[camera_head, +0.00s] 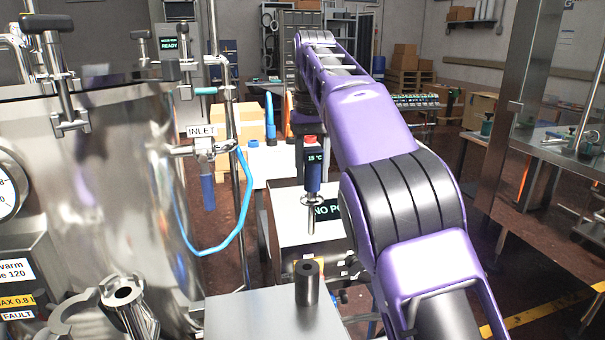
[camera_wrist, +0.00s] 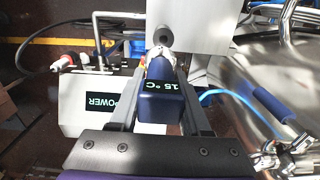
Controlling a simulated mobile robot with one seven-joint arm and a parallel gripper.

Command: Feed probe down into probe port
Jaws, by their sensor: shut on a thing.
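The probe (camera_head: 313,178) has a dark blue body with a lit "15 °C" display, a metal collar and a thin metal shaft pointing down. It hangs upright in the head view. The wrist view shows its body (camera_wrist: 162,100) between the two fingers of my gripper (camera_wrist: 160,78), shut on it. The probe port (camera_head: 308,284) looks to be the dark upright cylinder with a hole on top. It also shows in the wrist view (camera_wrist: 165,38), just past the probe's far end. In the head view the shaft's tip shows above the port, apart from it. The gripper's fingers are hard to make out there.
The port stands on a flat metal box top (camera_head: 250,318). A large steel tank (camera_head: 110,190) with an inlet valve and blue hose (camera_head: 240,215) is on the left. A white box with a lit display (camera_wrist: 80,115) stands behind. A metal bench (camera_head: 560,150) is at right.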

